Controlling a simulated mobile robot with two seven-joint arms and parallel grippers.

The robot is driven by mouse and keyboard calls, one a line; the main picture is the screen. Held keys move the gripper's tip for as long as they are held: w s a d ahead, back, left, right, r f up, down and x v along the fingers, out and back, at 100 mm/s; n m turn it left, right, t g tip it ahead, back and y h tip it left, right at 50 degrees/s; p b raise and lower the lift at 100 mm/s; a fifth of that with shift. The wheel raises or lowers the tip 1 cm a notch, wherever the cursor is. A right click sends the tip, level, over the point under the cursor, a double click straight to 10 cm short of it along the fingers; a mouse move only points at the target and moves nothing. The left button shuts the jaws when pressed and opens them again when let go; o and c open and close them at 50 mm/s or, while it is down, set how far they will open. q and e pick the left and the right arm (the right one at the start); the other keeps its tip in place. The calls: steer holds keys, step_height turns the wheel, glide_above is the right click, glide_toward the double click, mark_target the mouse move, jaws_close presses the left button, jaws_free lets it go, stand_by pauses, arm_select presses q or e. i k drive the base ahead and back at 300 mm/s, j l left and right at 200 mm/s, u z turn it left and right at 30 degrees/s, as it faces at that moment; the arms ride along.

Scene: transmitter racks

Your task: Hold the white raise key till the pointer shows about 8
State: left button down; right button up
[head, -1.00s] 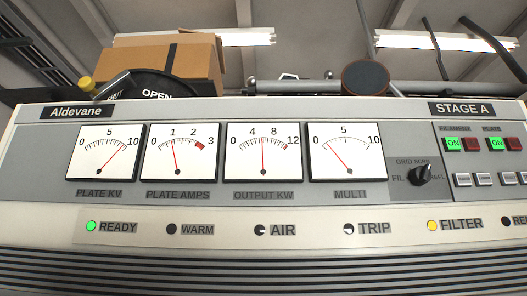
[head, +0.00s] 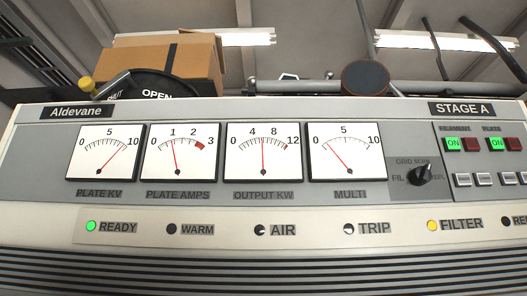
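The panel carries several white keys in a row at the right, including one at the left end (head: 462,180) and another beside it (head: 484,179). Their lettering is too small to tell which is the raise key. The output kW meter (head: 263,152) has its red pointer nearly upright, between 4 and 8, at about 6. The plate kV meter (head: 108,152) points right of 5. The plate amps meter (head: 181,152) reads near 1. The multi meter (head: 346,152) points well left of 5. Neither gripper is in view.
Green ON buttons for filament (head: 454,144) and plate (head: 497,144) are lit above the keys. A black selector knob (head: 419,175) sits left of them. The ready lamp (head: 91,227) is green; the filter lamp (head: 432,225) is yellow. A cardboard box (head: 155,60) stands behind the panel.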

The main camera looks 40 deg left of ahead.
mark_target(462, 179)
steer(key=i+l, duration=0.1)
steer(key=l, duration=0.25)
steer(key=i+l, duration=0.1)
steer(key=l, duration=0.25)
steer(key=i+l, duration=0.1)
steer(key=l, duration=0.25)
steer(key=i+l, duration=0.1)
steer(key=l, duration=0.3)
steer(key=u, duration=1.4)
